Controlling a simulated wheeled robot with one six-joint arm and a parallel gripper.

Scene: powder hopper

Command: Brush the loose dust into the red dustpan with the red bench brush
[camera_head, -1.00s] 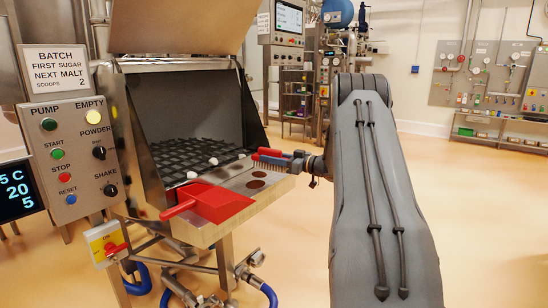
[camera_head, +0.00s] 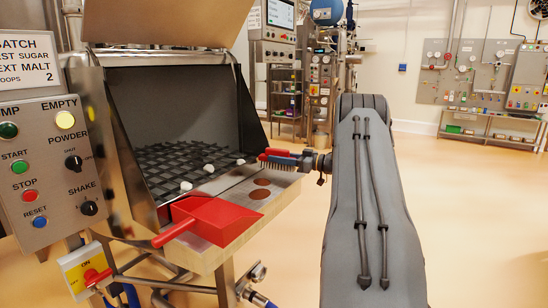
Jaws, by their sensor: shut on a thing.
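The red dustpan (camera_head: 217,217) lies on the hopper's front shelf, its handle pointing to the lower left. Two round reddish-brown dust patches (camera_head: 258,194) lie on the shelf to the right of and behind the pan. My gripper (camera_head: 307,161), small and partly hidden by my arm, is shut on the red bench brush (camera_head: 276,155). The brush points left, bristles down, at the shelf's far right end, behind the dust. I cannot tell whether the bristles touch the shelf.
The open hopper has a dark grid (camera_head: 180,160) with several white lumps (camera_head: 208,168) on and near it. Floor at right is clear.

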